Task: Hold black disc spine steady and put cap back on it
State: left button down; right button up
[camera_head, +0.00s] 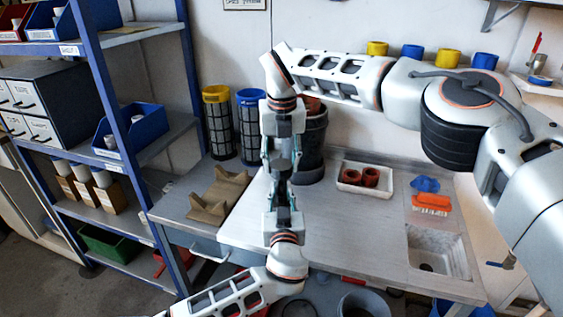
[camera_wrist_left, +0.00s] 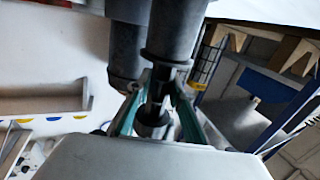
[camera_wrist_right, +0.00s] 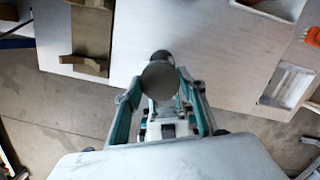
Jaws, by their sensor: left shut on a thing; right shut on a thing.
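My left gripper (camera_head: 281,192) points up from below, shut on a dark, narrow part that I take to be the black disc spine. In the left wrist view a dark spine (camera_wrist_left: 157,88) stands between the left fingers, with a wider dark cylinder (camera_wrist_left: 178,35) beyond it. My right gripper (camera_head: 281,166) points down from above, facing the left one, shut on a dark round piece that I take to be the cap. In the right wrist view the round dark cap (camera_wrist_right: 160,80) hides most of what lies between the fingers. Whether cap and spine touch cannot be told.
A dark bin (camera_head: 313,140) stands close behind my grippers. Yellow-topped (camera_head: 218,130) and blue-topped (camera_head: 250,130) cylinders stand to its left. A brown cradle (camera_head: 213,200) lies left on the bench. A white tray (camera_head: 345,183) holds red-brown cups. The bench middle (camera_head: 345,230) is clear.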

jog(key=m, duration=0.5)
jog(key=shift+h, duration=0.4)
jog(key=o, duration=0.9)
jog(key=shift+r, duration=0.15)
jog(key=shift+a+r, duration=0.1)
jog(key=shift+r, duration=2.05)
jog(key=o, duration=0.6)
jog(key=shift+a, duration=0.1)
jog(key=shift+c, duration=0.2)
